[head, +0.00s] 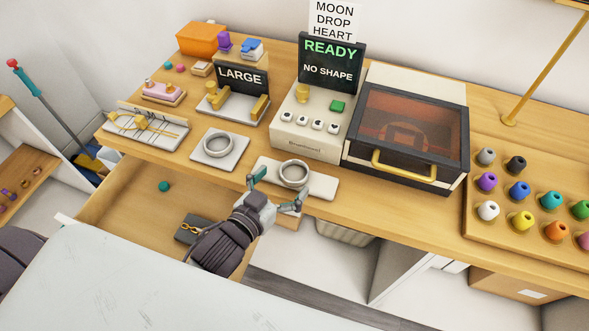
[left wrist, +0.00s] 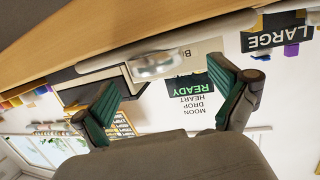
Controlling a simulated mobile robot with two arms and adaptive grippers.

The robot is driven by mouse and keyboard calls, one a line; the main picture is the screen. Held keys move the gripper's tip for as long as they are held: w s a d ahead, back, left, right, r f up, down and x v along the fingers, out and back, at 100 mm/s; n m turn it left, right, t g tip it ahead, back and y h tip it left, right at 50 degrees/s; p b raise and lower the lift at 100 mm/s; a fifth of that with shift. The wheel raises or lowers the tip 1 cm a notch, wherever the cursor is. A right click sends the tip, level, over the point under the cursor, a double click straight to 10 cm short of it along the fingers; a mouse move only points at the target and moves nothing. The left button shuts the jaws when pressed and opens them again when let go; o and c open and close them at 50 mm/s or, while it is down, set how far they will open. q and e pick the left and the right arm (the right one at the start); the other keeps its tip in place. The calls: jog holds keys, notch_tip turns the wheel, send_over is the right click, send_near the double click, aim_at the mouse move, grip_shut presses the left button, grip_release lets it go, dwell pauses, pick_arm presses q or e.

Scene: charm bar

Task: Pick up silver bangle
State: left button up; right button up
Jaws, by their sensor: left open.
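One silver bangle (head: 294,174) lies on a white pad (head: 322,187) at the front edge of the counter. A second silver ring (head: 218,146) lies on a grey plate (head: 235,158) to its left. My left gripper (head: 278,185) is open and empty at the near side of the white pad, its fingers spread toward the bangle. In the left wrist view, which is upside down, a silver bangle (left wrist: 155,65) shows beyond and between the open fingers of the left gripper (left wrist: 168,82). Contact with the bangle cannot be made out. My right gripper is not in view.
A control box (head: 310,128) with a READY screen (head: 331,60) and a glass-fronted oven (head: 408,125) stand behind the pad. An open drawer (head: 125,195) is below at left. Coloured pieces (head: 518,191) sit on a board at right. A LARGE sign (head: 240,76) stands at back left.

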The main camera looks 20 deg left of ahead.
aim_at(301, 164)
pick_arm(q)
jog(key=x, duration=0.2)
jog(key=p+x, duration=0.1)
jog(key=x, duration=0.1)
jog(key=shift+w+d, duration=0.25)
jog(key=shift+d, duration=0.05)
jog(key=shift+s, duration=0.1)
jog(key=shift+c, duration=0.4)
jog(key=c, duration=1.2)
